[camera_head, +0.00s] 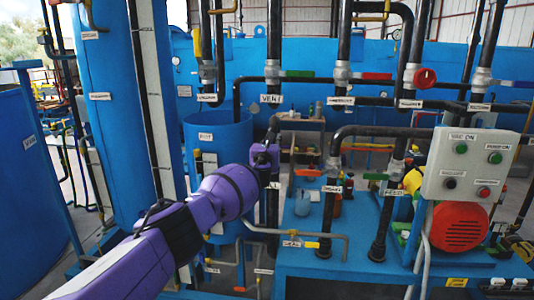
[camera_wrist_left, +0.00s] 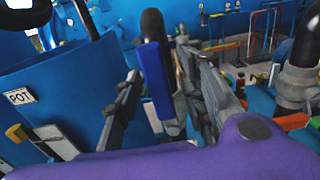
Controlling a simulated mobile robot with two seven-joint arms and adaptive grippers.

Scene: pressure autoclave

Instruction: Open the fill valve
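A blue lever handle (camera_wrist_left: 154,75) stands upright on a dark pipe with a grey fitting in the left wrist view. I cannot read a fill label on it. My left gripper (camera_wrist_left: 163,62) is open, with one finger on each side of the lever; I cannot tell whether either finger touches it. In the head view, my left gripper (camera_head: 266,155) is small and dark, at the vertical pipe below the VENT label (camera_head: 271,99). The lever is hidden or too small to tell there. My right gripper is not in view.
A blue POT tank (camera_head: 218,133) stands left of the gripper. A green handle (camera_head: 297,73), a red handle (camera_head: 372,76) and a red wheel (camera_head: 425,78) sit on upper pipes. A button box (camera_head: 468,165) and red motor (camera_head: 459,227) are at right. Pipes crowd the area.

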